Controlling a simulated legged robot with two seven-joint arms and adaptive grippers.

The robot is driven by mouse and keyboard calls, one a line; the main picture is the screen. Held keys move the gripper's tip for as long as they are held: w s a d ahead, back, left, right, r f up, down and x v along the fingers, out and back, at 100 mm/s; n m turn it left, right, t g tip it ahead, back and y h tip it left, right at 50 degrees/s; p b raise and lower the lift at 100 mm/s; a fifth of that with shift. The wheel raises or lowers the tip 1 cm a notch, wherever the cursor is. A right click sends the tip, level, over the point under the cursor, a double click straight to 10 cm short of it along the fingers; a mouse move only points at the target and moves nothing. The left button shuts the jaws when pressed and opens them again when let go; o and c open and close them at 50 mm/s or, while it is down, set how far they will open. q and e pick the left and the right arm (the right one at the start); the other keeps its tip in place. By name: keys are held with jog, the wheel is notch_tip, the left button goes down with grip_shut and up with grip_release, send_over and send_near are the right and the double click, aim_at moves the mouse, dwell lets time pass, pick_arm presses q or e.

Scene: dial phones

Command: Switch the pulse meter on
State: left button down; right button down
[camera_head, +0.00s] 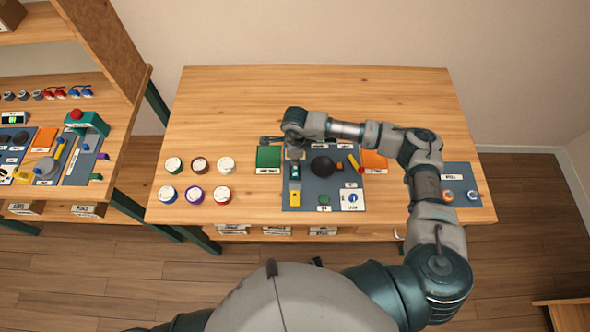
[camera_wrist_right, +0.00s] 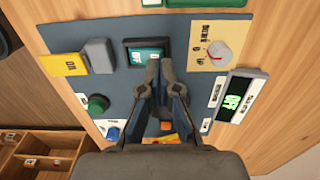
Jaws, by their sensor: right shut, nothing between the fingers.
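A dark display with green lettering that reads OFF (camera_wrist_right: 235,97) stands on the panel's right side in the wrist view. The white label strips beside it are too small to read surely, so I cannot tell whether it is the pulse meter. Contact is not visible. My left gripper is out of sight.
The blue-grey panel (camera_head: 308,186) also carries a yellow plate (camera_wrist_right: 64,64), a grey block (camera_wrist_right: 100,55), a green button (camera_wrist_right: 97,103), a white dial (camera_wrist_right: 218,52) and a black dome (camera_head: 322,166). Several round pots stand left of it. The back of the table is clear.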

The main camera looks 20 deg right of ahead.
jog(key=shift+f, duration=0.1)
dwell(0.3)
jog(key=shift+f+b, duration=0.9)
jog(key=shift+f, duration=0.25)
dwell(0.4)
jog(key=shift+r+p, duration=1.95)
jog(key=shift+r, duration=1.65)
